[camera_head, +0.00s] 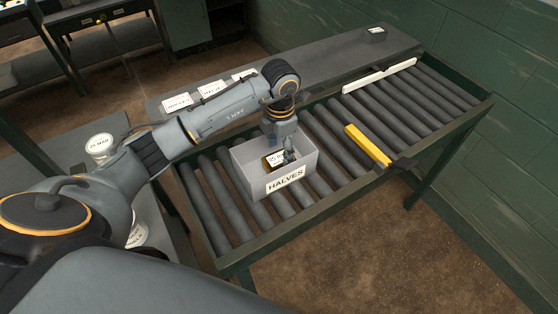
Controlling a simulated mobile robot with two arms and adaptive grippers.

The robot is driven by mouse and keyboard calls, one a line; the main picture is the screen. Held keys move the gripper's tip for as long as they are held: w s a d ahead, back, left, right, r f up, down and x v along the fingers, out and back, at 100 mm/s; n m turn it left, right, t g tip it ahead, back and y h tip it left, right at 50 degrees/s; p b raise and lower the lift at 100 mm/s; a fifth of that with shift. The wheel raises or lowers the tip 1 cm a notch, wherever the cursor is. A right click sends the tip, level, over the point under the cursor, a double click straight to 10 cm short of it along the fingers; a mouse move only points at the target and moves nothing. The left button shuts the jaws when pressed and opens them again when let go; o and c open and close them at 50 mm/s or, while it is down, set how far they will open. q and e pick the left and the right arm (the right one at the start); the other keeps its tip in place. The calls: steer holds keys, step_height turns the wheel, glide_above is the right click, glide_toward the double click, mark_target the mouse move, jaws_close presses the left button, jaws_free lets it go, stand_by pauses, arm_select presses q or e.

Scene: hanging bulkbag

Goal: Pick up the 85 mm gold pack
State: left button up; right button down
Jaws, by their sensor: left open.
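A small gold pack (267,166) with a white label lies inside the grey open box (292,191) marked HALVES, which sits on the roller conveyor. The label's writing is too small to read fully. My left arm reaches over the box from the left, and my left gripper (288,157) points down into it, just right of the pack. Its fingers are open, and the gripper and the box's front wall hide part of the pack. I cannot tell whether a finger touches it. My right gripper is not in view.
The roller conveyor (323,161) runs to the back right, with a yellow bar (367,145) and a white bar (386,76) across it. A dark bench with white labels lies behind. White tubs (100,147) stand at left.

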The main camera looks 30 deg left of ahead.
mark_target(279, 158)
arm_select(q)
steer(key=shift+f, duration=0.3)
step_height(279, 158, down, 4)
steer(key=shift+a+r+p, duration=0.1)
steer(key=shift+r+p, duration=0.15)
steer(key=shift+p, duration=0.55)
steer(key=shift+f, duration=0.65)
steer(key=c, duration=1)
steer(key=shift+r, duration=0.1)
